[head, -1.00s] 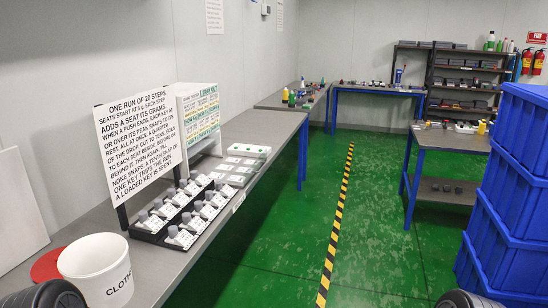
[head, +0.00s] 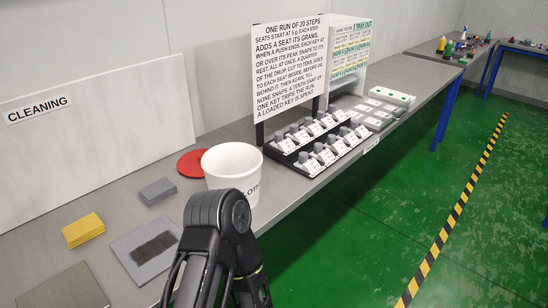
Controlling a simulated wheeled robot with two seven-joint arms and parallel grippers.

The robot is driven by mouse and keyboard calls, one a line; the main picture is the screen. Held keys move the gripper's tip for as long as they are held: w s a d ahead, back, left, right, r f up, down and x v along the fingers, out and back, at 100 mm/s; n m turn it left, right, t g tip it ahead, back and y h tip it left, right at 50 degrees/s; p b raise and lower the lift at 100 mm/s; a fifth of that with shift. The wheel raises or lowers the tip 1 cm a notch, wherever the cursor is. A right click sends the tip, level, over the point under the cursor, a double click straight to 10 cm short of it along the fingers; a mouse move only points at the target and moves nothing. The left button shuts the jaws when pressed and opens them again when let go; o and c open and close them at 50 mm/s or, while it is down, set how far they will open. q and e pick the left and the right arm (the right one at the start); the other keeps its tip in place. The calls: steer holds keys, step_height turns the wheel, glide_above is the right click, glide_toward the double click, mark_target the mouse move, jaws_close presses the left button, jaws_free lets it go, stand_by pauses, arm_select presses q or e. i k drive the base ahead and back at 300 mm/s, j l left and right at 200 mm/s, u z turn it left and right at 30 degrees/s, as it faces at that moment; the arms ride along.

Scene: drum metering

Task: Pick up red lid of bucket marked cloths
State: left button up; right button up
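The red lid (head: 191,163) lies flat on the grey bench, just left of and behind the bucket, which hides part of its right edge. The white bucket (head: 226,163) stands upright and open at the top. Its dark lettering is mostly hidden by my arm, with only part of the word showing. A black arm of mine rises from the bottom of the head view in front of the bucket. Its fingertips are not clearly shown, and I cannot tell which arm it is. No gripper is seen holding the lid.
Left of the lid lie a grey stack (head: 158,191), a yellow stack (head: 83,229) and a grey plate with a dark patch (head: 134,262). A white board marked CLEANING (head: 95,125) stands behind. A black rack of weighted seats (head: 318,146) and a text sign (head: 290,75) stand to the right.

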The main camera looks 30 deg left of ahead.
mark_target(190, 166)
steer(key=u, duration=1.4)
steer(key=i+l, duration=0.45)
steer(key=l, duration=0.25)
steer(key=i+l+z, duration=0.15)
steer(key=i+l, duration=0.3)
steer(key=l, duration=0.25)
steer(key=i+l, duration=0.5)
steer(key=l, duration=0.15)
steer(key=l+z, duration=0.05)
